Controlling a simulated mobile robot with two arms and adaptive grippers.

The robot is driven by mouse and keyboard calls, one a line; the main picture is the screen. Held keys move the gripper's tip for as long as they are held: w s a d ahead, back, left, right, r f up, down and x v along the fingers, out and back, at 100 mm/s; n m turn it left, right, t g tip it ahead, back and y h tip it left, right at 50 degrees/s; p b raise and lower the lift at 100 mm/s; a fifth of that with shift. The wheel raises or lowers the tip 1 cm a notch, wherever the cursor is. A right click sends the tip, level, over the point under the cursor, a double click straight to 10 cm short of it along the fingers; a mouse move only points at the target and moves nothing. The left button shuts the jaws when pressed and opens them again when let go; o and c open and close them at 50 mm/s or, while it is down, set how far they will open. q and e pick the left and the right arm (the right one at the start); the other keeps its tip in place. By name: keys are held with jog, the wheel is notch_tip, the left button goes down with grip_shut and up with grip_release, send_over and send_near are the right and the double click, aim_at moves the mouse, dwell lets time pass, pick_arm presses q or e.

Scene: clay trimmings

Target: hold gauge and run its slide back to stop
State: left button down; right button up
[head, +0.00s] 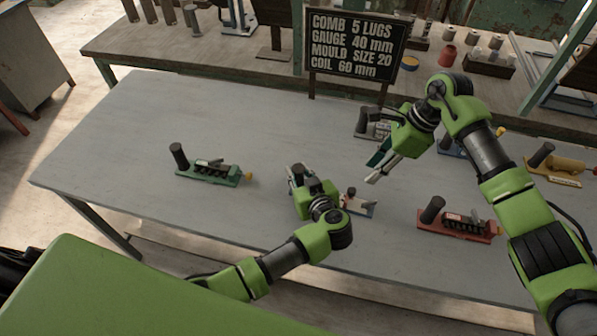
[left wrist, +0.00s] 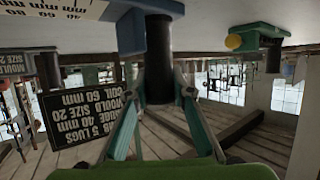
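The gauge (head: 360,207) lies on the grey table near the middle, with a pale plate and a small reddish part. In the left wrist view, its white scale plate (left wrist: 55,8) shows at the top left, upside down. My left gripper (head: 293,173) is down at the gauge's left end. The left wrist view shows its fingers close on both sides of a dark upright handle (left wrist: 158,60), seemingly shut on it. My right gripper (head: 371,172) is open and empty, raised above the table behind and right of the gauge. The left gripper hides much of the gauge.
A green tool (head: 212,171) stands left, a red tool (head: 458,225) right. A grey tool (head: 372,126) is partly behind my right gripper; a yellow one (head: 567,166) is far right. A sign (head: 355,45) reading GAUGE 40 mm stands behind.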

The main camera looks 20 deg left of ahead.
jog(key=shift+o, duration=0.8)
notch_tip(320, 180, up, 3)
jog(key=n+h, duration=0.4)
jog(key=n, duration=0.3)
send_over(352, 190)
jog(key=shift+t, duration=0.4)
notch_tip(352, 190, down, 12)
jog(key=shift+f, duration=0.1)
grip_shut()
